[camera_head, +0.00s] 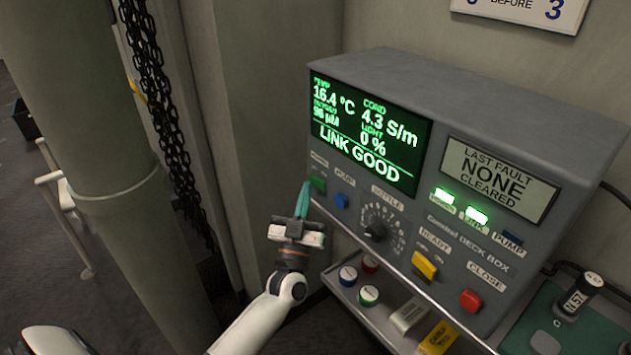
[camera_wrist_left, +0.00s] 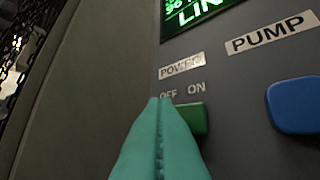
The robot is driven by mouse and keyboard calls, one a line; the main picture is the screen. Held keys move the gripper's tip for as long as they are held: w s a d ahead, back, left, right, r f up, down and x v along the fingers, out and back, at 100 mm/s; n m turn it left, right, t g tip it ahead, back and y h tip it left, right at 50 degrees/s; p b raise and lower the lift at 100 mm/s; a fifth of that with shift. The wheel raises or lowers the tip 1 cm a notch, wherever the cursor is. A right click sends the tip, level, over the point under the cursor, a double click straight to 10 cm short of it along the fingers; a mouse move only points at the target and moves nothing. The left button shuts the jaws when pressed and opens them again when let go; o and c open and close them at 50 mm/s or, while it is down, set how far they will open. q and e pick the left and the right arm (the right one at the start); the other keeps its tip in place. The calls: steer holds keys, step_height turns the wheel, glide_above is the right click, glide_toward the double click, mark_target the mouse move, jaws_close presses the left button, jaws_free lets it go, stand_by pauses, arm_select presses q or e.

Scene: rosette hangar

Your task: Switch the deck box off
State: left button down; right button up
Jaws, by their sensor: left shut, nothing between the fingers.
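The deck box (camera_head: 448,95) is a grey console with a lit green display reading LINK GOOD. Its green POWER switch (camera_head: 318,183) is at the panel's left edge, under the display. In the left wrist view the green switch (camera_wrist_left: 194,118) sits below the ON label, with OFF to its left. My left gripper (camera_head: 303,200) is shut and empty, its teal fingertips just in front of the switch, at its left side. In the wrist view the fingertips (camera_wrist_left: 160,103) cover the area under OFF. I cannot tell whether they touch the switch. My right gripper is not in view.
The blue PUMP switch (camera_head: 340,200) is just right of the power switch. A bottle dial (camera_head: 376,230), a yellow switch (camera_head: 424,265) and a red button (camera_head: 470,300) are further right. A shelf with capped bottles (camera_head: 368,295) lies below. A pillar (camera_head: 95,150) and chains stand left.

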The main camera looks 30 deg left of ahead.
arm_select(q)
steer(key=shift+w, duration=0.1)
stand_by(0.4)
steer(key=shift+w+d, duration=0.1)
steer(key=shift+w, duration=0.35)
stand_by(0.6)
steer(key=shift+s+p, duration=0.3)
steer(key=shift+s, duration=0.25)
steer(key=s+p, duration=0.1)
steer(key=s, duration=0.1)
steer(key=s+a+p, duration=0.1)
steer(key=s, duration=0.1)
steer(key=shift+s+a, duration=0.15)
steer(key=shift+s, duration=0.25)
